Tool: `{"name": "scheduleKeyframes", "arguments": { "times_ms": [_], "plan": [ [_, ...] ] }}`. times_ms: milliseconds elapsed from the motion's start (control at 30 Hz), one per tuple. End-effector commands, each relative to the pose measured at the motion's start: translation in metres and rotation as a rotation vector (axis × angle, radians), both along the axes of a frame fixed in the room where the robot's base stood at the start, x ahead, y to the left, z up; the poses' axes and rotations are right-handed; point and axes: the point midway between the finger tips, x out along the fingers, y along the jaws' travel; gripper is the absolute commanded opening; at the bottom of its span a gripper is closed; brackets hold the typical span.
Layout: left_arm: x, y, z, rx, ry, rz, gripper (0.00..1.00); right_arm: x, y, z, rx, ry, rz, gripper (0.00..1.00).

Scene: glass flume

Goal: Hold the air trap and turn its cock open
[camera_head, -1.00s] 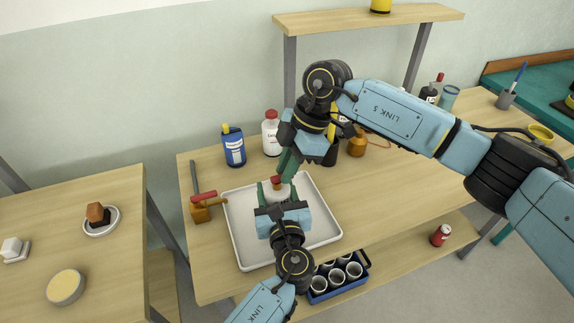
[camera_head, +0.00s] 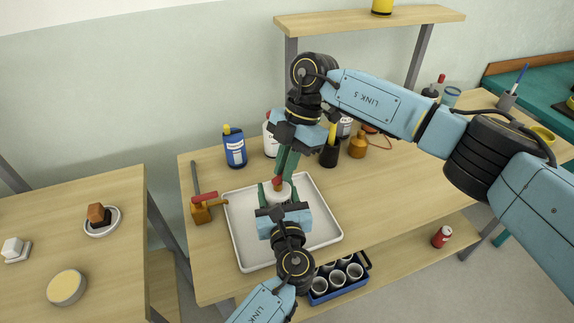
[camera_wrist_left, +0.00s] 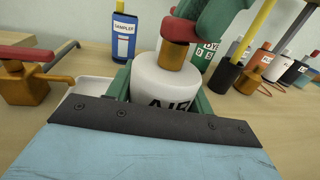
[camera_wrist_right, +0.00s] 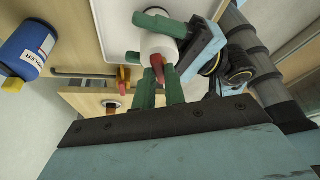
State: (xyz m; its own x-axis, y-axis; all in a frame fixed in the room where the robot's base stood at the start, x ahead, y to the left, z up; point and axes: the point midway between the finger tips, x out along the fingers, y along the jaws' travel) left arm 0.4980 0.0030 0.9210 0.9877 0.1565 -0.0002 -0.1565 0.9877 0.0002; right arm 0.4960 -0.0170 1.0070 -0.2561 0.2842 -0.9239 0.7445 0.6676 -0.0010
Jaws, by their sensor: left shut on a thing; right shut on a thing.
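The air trap is a white cylinder marked "AIR" (camera_wrist_left: 165,85) with a brass cock (camera_wrist_left: 174,54) on top. It stands upright over the white tray (camera_head: 240,247); whether it touches the tray is hidden. My left gripper (camera_head: 278,193) is shut around its body, one green finger on each side. The cock's red handle (camera_wrist_right: 157,68) shows between the fingertips of my right gripper (camera_wrist_right: 160,80). The right gripper comes down from above and is shut on this handle. In the left wrist view the right gripper's green fingers partly cover the handle (camera_wrist_left: 182,28).
A brass fitting with a red handle (camera_head: 204,207) stands left of the tray. The table right of the tray is clear.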

Motion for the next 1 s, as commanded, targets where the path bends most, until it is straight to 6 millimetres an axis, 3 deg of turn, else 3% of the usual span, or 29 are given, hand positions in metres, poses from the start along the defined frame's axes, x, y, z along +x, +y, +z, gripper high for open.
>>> {"name": "scheduleKeyframes", "arguments": {
  "times_ms": [1000],
  "plan": [
    [0.000, 0.000, 0.000, 0.000, 0.000, -0.001, 0.26, 0.008, 0.019, 0.000, -0.002, -0.002, 0.890, 0.00]
  ]
}}
